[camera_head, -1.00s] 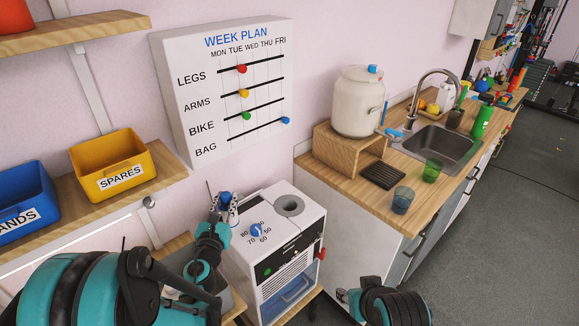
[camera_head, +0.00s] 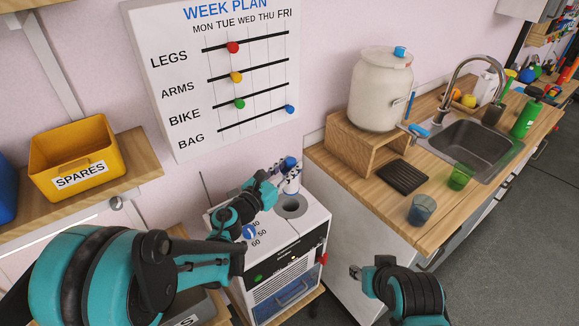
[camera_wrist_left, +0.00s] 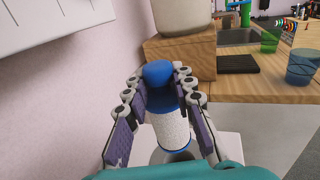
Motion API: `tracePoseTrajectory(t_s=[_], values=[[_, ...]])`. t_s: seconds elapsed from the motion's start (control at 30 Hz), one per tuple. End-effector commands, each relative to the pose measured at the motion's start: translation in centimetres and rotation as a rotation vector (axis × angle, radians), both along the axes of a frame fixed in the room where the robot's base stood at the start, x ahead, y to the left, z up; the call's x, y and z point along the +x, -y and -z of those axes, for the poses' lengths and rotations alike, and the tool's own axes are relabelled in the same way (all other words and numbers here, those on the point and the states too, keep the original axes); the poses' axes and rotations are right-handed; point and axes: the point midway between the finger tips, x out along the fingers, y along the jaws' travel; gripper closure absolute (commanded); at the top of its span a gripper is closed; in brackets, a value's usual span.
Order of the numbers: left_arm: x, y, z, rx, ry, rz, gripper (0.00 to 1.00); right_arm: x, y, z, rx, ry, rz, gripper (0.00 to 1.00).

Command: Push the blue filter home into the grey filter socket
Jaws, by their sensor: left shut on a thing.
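My left gripper (camera_head: 288,180) is shut on the filter, with its fingers on both sides. The filter's blue cap (camera_head: 289,163) sticks up between the fingers. The left wrist view shows the blue top (camera_wrist_left: 158,73) and the white ribbed body (camera_wrist_left: 171,130). The round grey filter socket (camera_head: 292,208) is in the top of the white machine. The filter is held upright or nearly so, just above and behind the socket in the head view. The socket's rim (camera_wrist_left: 168,157) shows below the filter in the wrist view. My right gripper (camera_head: 356,272) is low, right of the machine; its fingers are unclear.
The white machine (camera_head: 275,256) has a blue dial (camera_head: 249,232) left of the socket and a red handle on its right side. The counter to the right holds a wooden stand (camera_head: 363,151), a white jar, a black mat and two cups. The wall stands behind.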

Motion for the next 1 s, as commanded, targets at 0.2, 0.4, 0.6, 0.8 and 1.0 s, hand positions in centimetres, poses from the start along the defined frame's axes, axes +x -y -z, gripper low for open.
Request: tracePoseTrajectory(t_s=[0.2,0.4,0.6,0.8,1.0], values=[[0.0,0.0,1.3,0.005,0.005,0.001,1.00,0.0,0.0,1.3,0.000,0.000,0.000,0.60],[0.0,0.0,3.2,0.005,0.005,0.000,1.00,0.0,0.0,3.1,0.000,0.000,0.000,0.60],[0.0,0.0,5.1,0.005,0.005,0.000,1.00,0.0,0.0,4.8,0.000,0.000,0.000,0.60],[0.0,0.0,5.9,0.005,0.005,0.000,1.00,0.0,0.0,5.5,0.000,0.000,0.000,0.60],[0.0,0.0,5.8,0.005,0.005,0.000,1.00,0.0,0.0,5.4,0.000,0.000,0.000,0.60]])
